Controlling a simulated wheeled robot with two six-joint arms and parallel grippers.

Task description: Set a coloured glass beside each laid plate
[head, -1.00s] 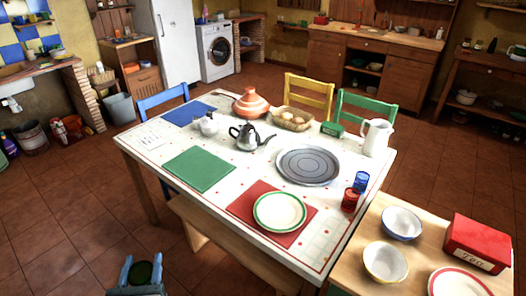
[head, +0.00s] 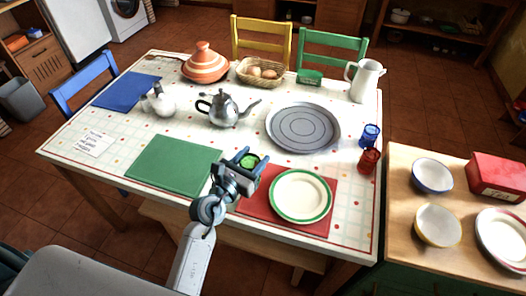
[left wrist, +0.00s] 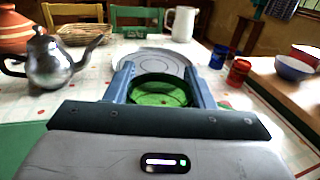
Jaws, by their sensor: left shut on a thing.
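My left gripper (head: 251,161) is shut on a green glass (head: 248,160), over the table between the green mat and the red mat. The glass also shows between the fingers in the left wrist view (left wrist: 160,92); whether it touches the table I cannot tell. A white plate with a green rim (head: 301,195) lies on the red mat (head: 258,212), right of the gripper. A blue glass (head: 370,135) and a red glass (head: 369,160) stand together at the table's right edge. The green mat (head: 172,163) and blue mat (head: 127,91) are bare. My right gripper is not in view.
A round grey tray (head: 303,127), teapot (head: 222,108), sugar pot (head: 159,100), tagine (head: 205,64), bread basket (head: 262,73) and white jug (head: 364,80) stand on the table. A side counter (head: 399,165) at right holds bowls, a red-rimmed plate (head: 505,236) and a red box (head: 498,176).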

